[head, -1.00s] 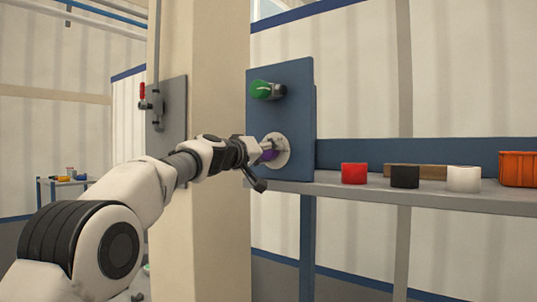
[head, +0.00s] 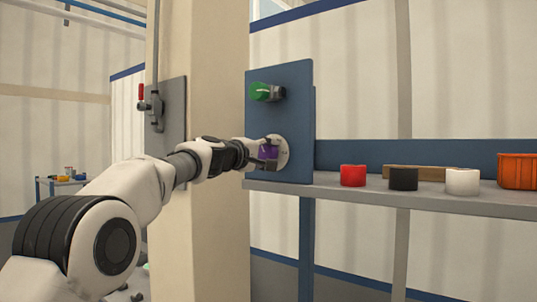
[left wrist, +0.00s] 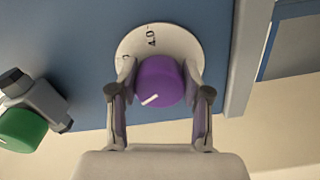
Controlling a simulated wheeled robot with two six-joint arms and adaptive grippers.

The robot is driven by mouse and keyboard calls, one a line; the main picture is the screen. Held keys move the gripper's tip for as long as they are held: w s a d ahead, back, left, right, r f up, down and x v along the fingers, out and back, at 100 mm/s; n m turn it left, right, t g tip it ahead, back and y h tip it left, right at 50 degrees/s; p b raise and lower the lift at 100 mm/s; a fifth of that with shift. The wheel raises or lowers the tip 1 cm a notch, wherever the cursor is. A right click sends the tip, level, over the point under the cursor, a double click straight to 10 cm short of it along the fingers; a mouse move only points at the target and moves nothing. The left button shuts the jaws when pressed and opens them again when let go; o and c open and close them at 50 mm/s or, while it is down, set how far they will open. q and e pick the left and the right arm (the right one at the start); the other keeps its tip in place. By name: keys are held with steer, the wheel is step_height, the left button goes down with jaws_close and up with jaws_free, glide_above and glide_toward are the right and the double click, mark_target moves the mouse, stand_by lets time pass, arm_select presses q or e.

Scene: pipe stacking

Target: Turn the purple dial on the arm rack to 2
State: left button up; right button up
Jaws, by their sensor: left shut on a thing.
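The purple dial (head: 268,152) sits on a pale round scale plate (head: 283,152) on the blue panel of the arm rack (head: 296,100). My left gripper (head: 270,153) is shut on the dial, one finger on each side of it. In the left wrist view the dial (left wrist: 160,80) is between the two fingertips (left wrist: 158,88). A white pointer line on the dial points to the lower left of that picture. A few dark marks show on the scale plate (left wrist: 140,42), but I cannot tell which number the pointer is at. My right gripper is not in view.
A green knob (head: 261,91) is above the dial on the same panel; it also shows in the left wrist view (left wrist: 22,130). The shelf (head: 430,197) at right holds red (head: 353,175), black (head: 404,178) and white (head: 462,181) cylinders and an orange bin (head: 518,170).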

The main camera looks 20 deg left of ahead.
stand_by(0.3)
arm_select(q)
steer(key=o, duration=1.2)
steer(key=shift+c, duration=0.2)
steer(key=shift+s+a, duration=0.1)
steer(key=shift+s+a, duration=0.1)
steer(key=shift+s, duration=0.15)
steer(key=v, duration=1.1)
steer(key=shift+s, duration=0.1)
